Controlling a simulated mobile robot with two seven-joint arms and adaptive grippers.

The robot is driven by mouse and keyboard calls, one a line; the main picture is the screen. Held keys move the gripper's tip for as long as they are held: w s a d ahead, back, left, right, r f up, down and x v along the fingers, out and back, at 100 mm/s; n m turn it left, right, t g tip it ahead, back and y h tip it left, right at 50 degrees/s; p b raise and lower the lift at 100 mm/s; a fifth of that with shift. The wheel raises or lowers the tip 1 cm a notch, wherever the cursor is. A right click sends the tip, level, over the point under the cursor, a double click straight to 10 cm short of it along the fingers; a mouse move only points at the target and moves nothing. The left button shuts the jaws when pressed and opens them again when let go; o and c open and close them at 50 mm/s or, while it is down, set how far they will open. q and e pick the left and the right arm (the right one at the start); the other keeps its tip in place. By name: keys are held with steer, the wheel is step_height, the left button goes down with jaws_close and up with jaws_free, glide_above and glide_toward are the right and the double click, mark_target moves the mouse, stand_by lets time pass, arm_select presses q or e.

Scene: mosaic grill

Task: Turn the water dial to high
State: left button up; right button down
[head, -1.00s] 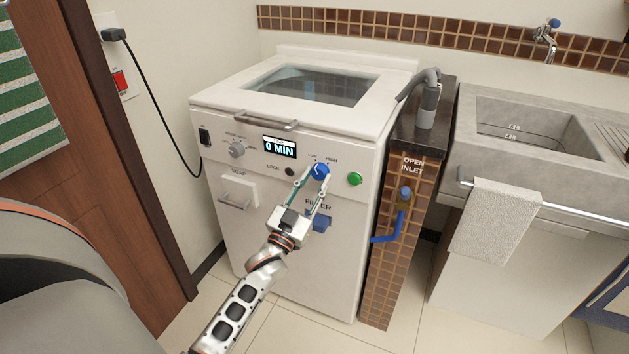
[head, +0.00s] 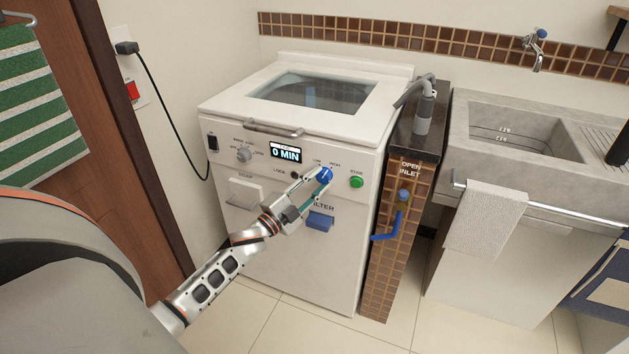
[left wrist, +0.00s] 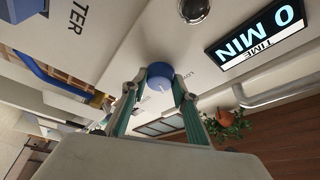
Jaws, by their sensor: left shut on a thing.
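The water dial (head: 325,175) is a round blue knob on the white washing machine's front panel, between small LOW and HIGH labels. It also shows in the left wrist view (left wrist: 160,75), with a light mark on its face. My left gripper (head: 318,180) is shut on the dial. In the left wrist view its two green-sided fingers (left wrist: 156,90) sit on either side of the knob. The fingers partly hide the knob, and I cannot tell its exact setting. My right gripper is not in view.
Right of the dial is a green button (head: 357,182). A blue filter handle (head: 320,221) juts out just below my gripper. Left are a grey knob (head: 244,155) and a 0 MIN display (head: 286,155). A tiled pillar with a blue inlet valve (head: 403,195) stands right.

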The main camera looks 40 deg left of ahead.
arm_select(q)
steer(key=shift+r+m+g+p, duration=0.15)
steer(key=shift+m+g+p, duration=0.3)
steer(key=shift+m, duration=0.65)
steer(key=o, duration=1.1)
steer(key=s, duration=0.4)
steer(key=s+a+f, duration=0.1)
steer(key=s, duration=0.6)
steer(key=shift+s+a+f, duration=0.3)
steer(key=shift+s+a, duration=0.05)
steer(key=shift+s, duration=0.05)
